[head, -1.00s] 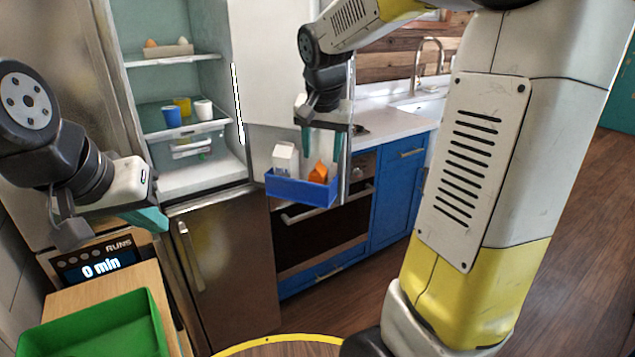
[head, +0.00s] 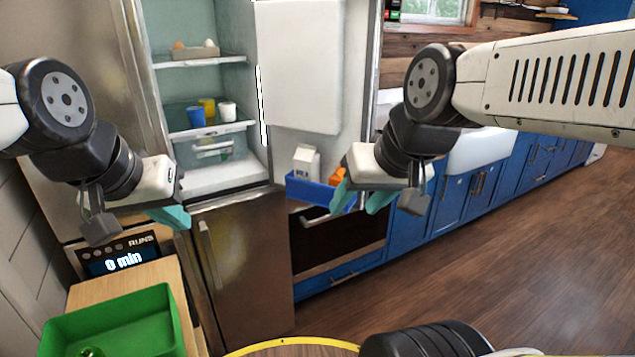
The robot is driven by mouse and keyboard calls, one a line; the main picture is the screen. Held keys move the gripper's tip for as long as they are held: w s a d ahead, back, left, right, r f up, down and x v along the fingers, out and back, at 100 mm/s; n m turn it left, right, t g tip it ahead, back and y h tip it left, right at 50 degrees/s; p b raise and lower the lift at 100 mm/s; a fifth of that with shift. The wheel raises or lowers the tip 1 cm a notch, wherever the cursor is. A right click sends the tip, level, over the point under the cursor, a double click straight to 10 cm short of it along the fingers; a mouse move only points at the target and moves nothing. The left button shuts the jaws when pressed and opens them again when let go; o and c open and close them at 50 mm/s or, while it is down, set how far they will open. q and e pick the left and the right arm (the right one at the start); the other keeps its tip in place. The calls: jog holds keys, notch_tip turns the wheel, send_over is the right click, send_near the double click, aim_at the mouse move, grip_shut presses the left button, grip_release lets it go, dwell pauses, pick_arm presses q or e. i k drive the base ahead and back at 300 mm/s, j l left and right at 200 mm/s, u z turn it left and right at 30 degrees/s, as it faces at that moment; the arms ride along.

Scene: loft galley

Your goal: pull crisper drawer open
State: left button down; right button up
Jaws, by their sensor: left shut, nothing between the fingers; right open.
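The crisper drawer (head: 222,151) is a clear bin with a pale handle (head: 214,149), under the lower shelf inside the open fridge. It appears pushed in, and something green shows dimly inside. My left gripper (head: 176,218) is shut and empty, in front of the fridge, below and left of the drawer. My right gripper (head: 360,200) is open and empty, in front of the door bin and well right of the drawer. Neither gripper touches the drawer.
The open fridge door (head: 313,70) stands right of the compartment; its blue bin (head: 305,189) holds a white carton (head: 306,160) and an orange item. Cups (head: 197,116) stand on the shelf above the drawer. A green tray (head: 115,325) sits on the wooden stand at lower left.

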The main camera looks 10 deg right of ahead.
aim_at(201, 149)
jog(key=i+l+u, duration=0.1)
jog(key=u, duration=0.3)
jog(key=l+u, duration=0.45)
jog(key=i+l+u, duration=0.2)
